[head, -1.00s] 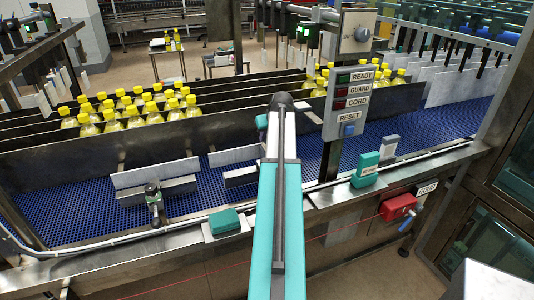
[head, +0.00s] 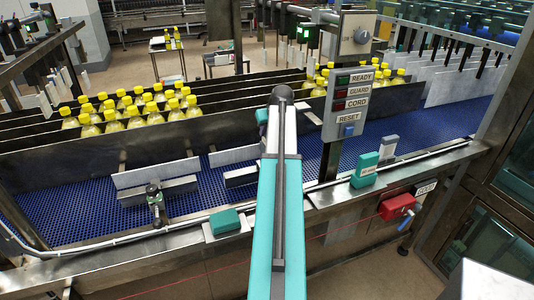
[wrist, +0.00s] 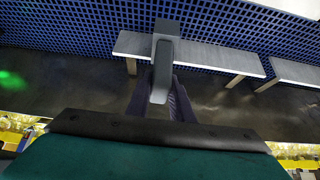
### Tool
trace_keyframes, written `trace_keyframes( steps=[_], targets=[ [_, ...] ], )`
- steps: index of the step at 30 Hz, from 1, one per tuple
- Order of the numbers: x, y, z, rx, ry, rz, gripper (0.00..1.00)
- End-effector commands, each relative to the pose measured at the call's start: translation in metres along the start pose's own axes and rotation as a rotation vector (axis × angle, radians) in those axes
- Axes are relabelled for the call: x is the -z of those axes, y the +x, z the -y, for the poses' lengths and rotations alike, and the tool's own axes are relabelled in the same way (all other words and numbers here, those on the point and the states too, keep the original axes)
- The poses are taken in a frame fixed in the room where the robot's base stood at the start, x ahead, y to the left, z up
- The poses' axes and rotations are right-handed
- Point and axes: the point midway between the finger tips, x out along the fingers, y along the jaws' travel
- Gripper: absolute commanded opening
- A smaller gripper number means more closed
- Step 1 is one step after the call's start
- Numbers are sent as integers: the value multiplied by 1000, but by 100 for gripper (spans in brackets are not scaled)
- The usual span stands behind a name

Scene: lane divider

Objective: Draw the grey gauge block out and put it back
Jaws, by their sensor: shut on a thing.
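The grey gauge block (wrist: 163,62) is held between the two dark fingers of my gripper (wrist: 160,97) in the wrist view. The gripper is shut on it. The block's far end overlaps a pale grey lane plate (wrist: 215,58) above the blue mesh belt (wrist: 70,40). I cannot tell whether the block touches the plate or sits in a gap beside it. In the head view my own arm hides the gripper and the block.
A control post (head: 349,90) stands just right of my arm. A teal box (head: 225,221) and a labelled teal box (head: 366,170) sit along the front rail. A clamp (head: 155,203) stands by the left plates. Yellow-capped bottles (head: 130,112) fill the lanes behind.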

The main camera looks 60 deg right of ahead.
Motion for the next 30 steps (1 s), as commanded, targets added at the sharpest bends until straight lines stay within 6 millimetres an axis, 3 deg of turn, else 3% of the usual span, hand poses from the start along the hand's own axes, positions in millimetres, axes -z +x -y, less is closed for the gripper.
trace_keyframes(
  steps=[30],
  targets=[
    [17, -23, 0, 0, 0, -4, 0]
  ],
)
